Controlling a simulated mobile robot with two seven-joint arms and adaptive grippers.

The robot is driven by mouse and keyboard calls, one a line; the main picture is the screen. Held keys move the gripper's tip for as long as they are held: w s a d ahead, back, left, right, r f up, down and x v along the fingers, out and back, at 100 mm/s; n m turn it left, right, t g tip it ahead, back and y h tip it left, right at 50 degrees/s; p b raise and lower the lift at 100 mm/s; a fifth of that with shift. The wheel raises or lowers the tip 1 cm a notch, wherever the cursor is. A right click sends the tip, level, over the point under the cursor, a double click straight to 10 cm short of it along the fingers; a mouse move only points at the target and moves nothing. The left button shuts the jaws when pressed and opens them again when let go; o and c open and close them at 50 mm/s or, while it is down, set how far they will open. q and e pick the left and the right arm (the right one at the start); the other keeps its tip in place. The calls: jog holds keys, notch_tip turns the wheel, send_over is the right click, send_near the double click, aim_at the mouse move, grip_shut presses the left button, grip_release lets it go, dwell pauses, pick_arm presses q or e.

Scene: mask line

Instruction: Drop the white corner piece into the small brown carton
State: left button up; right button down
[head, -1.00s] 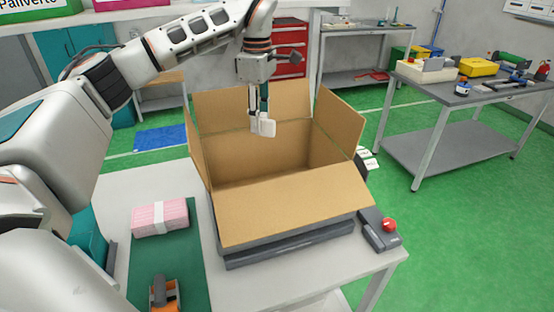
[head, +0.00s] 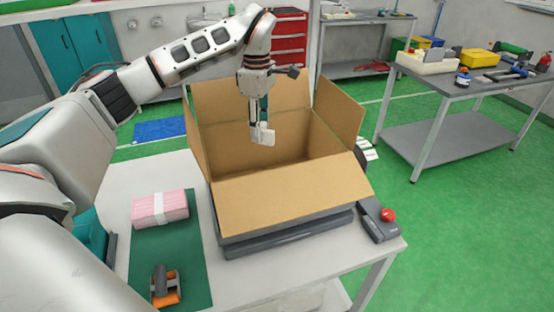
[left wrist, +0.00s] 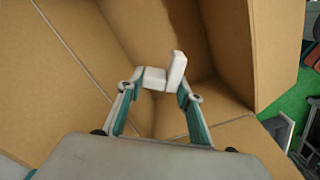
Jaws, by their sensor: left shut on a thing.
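The small brown carton (head: 290,207) stands open on a dark grey scale on the table, its flaps spread outward. My left gripper (head: 262,127) points down over the carton's opening and is shut on the white corner piece (head: 264,136). In the left wrist view, the white corner piece (left wrist: 176,70) sits between the two fingertips (left wrist: 163,84), with the carton's brown walls (left wrist: 110,75) around and below it. The piece's exact height against the carton's rim is hard to tell. My right gripper is not in view.
A pink bundle with a white band (head: 160,208) and an orange-and-grey tool (head: 166,286) lie on a green mat (head: 195,265) left of the carton. A red button (head: 388,215) sits right of the scale. A grey workbench (head: 470,95) stands behind at right.

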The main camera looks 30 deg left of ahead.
pick_arm(q)
jog(key=o, duration=0.9)
jog(key=shift+r, duration=0.1)
notch_tip(320, 180, up, 12)
jog(key=shift+f, duration=0.1)
jog(key=shift+s, duration=0.1)
dwell(0.4)
